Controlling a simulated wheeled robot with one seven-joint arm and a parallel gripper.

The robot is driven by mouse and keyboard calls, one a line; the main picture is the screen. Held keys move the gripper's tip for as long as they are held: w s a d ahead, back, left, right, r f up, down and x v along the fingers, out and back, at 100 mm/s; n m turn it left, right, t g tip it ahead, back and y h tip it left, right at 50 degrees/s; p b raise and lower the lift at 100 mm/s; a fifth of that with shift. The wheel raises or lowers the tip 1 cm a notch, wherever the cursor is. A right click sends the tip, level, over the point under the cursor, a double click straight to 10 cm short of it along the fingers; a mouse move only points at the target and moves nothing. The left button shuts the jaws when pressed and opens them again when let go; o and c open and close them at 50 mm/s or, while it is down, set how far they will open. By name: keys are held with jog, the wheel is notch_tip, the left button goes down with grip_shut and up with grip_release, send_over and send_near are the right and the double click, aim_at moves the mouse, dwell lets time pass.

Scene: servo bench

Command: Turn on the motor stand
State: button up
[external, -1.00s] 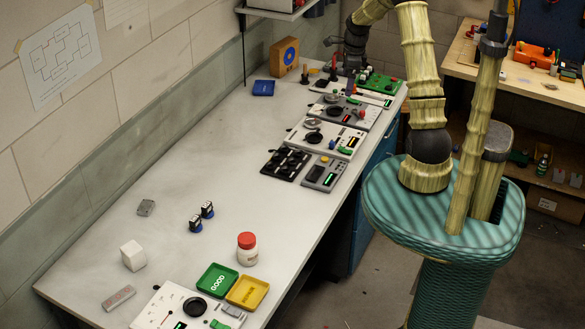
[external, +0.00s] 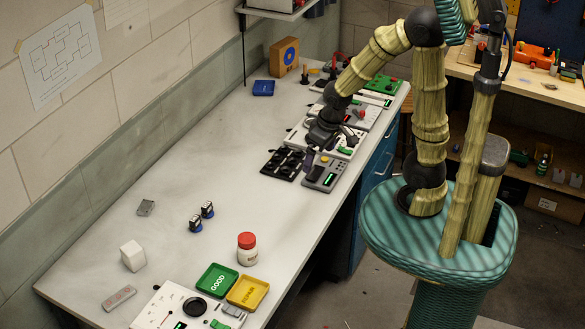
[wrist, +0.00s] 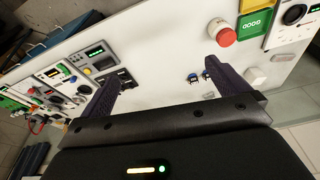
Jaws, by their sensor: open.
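No label that I can read tells which unit is the motor stand. A row of control panels runs along the bench's right edge. A grey unit with a green display and a yellow button (external: 322,175) is nearest in that row; it also shows in the wrist view (wrist: 93,60). A white panel (external: 347,153) lies just behind it, partly hidden by my arm. A grey panel (external: 369,113) and a green board (external: 385,84) lie farther back. My gripper (wrist: 166,70) is open and empty, above the row near the grey unit. I cannot tell whether it touches anything.
The bench middle (external: 235,150) is clear.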

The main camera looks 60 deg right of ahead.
jog(key=shift+s+a+f+n, duration=0.2)
jog(key=shift+s+a+n, duration=0.3)
jog(key=shift+n, duration=0.2)
